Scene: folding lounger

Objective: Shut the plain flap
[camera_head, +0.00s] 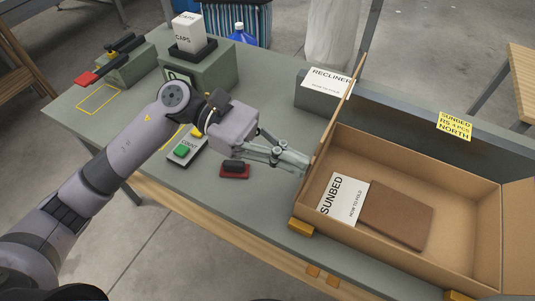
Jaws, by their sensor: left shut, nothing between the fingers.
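An open cardboard box (467,187) stands at the right of the table. Its left flap (344,100) stands up, seen nearly edge-on. Another flap (518,238) shows at the right, cut by the picture edge. No marking shows on either, and I cannot tell which is the plain one. Inside the box lie a white sheet reading SUNBED (345,200) and a brown flat piece (397,217). My left gripper (303,162) is shut and empty, its tips close to the outside of the left flap's lower part; contact is unclear. My right gripper is not in view.
A RECLINER sheet (327,83) lies on a grey block left of the flap. A red pad with a black piece (235,169) and a green-button box (184,150) are under my left arm. A grey ledge (408,110) runs behind the box.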

